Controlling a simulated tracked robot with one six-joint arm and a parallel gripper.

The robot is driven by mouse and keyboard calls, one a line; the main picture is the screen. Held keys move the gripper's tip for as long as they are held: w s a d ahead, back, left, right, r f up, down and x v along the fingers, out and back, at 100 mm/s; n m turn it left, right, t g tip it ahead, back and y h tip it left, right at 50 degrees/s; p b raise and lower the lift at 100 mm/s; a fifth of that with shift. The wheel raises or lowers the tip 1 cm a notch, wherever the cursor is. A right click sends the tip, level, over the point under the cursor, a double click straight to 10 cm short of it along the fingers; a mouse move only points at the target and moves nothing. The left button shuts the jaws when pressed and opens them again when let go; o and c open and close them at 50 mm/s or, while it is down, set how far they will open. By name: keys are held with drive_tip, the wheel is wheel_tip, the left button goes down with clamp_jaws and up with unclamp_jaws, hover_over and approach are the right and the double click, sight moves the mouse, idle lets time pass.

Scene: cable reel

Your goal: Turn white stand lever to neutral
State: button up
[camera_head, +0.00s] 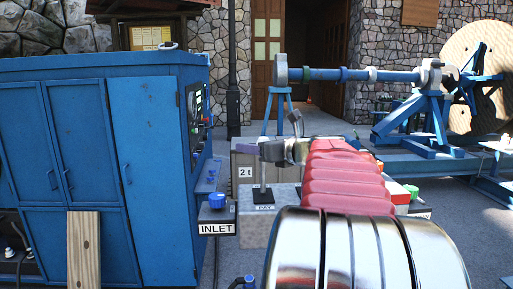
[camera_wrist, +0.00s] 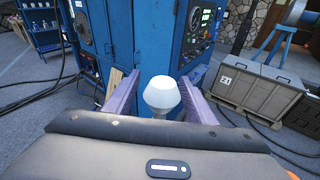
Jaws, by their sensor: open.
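The white lever knob (camera_wrist: 160,92) stands between the two purple fingers of my open gripper (camera_wrist: 155,95) in the wrist view, with a gap on either side. In the head view my gripper (camera_head: 256,147) is at the top of the thin lever (camera_head: 262,175), and the knob is hidden there. The lever looks about upright. It rises from a dark plate marked PAY (camera_head: 265,207) on a grey stand (camera_head: 285,200). My arm hides part of the stand.
A blue cabinet (camera_head: 155,150) with a control panel fills the left. A blue knob (camera_head: 217,200) sits above an INLET label (camera_head: 216,229). A blue-framed reel machine (camera_head: 420,115) is at the right.

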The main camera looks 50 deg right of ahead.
drive_tip(key=v, duration=1.3)
drive_tip(key=shift+s, duration=0.4)
